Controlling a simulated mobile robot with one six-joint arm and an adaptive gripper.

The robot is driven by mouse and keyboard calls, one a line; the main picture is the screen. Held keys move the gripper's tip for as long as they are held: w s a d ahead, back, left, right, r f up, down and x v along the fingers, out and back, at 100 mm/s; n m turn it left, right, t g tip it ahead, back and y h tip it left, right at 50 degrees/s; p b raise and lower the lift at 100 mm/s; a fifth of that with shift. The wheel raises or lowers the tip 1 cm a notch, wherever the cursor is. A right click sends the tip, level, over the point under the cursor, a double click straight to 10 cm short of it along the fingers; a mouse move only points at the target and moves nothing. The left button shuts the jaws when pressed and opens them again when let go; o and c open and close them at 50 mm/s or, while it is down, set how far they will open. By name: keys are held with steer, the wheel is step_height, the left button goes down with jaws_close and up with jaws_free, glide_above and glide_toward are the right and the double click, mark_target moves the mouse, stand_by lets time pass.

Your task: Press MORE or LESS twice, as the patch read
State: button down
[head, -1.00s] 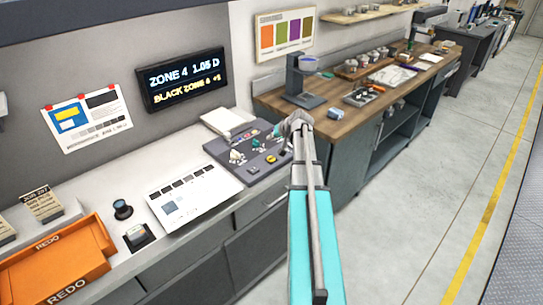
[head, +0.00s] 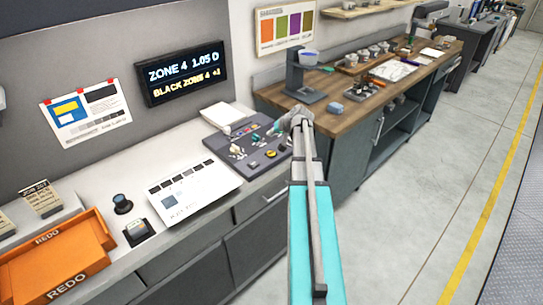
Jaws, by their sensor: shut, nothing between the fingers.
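The dark control panel (head: 262,163) lies on the white counter, with several small coloured knobs and buttons. Any MORE or LESS lettering is too small to read. My gripper (head: 284,126) is at the panel's far right corner, shut and empty. Its fingertips are small and partly hidden by my arm, so I cannot tell whether they touch a button. The black display (head: 180,74) on the wall reads "ZONE 4 1.05 D" and, below in yellow, "BLACK ZONE 4 +1". A white sheet with a row of grey to black patches (head: 190,198) lies left of the panel.
A white pad (head: 228,115) lies behind the panel. A wooden bench (head: 345,118) is at right. The floor beyond is clear.

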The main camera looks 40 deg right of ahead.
mark_target(268, 152)
steer(key=shift+f+b, duration=3.35)
steer(key=shift+f, duration=0.3)
steer(key=shift+f+b, duration=0.9)
steer(key=shift+r, duration=0.15)
steer(key=shift+r+p, duration=0.8)
steer(key=shift+p, duration=0.15)
steer(key=shift+r, duration=0.1)
steer(key=shift+r+p, duration=2.4)
steer(key=shift+p, duration=0.1)
steer(key=shift+s, duration=0.1)
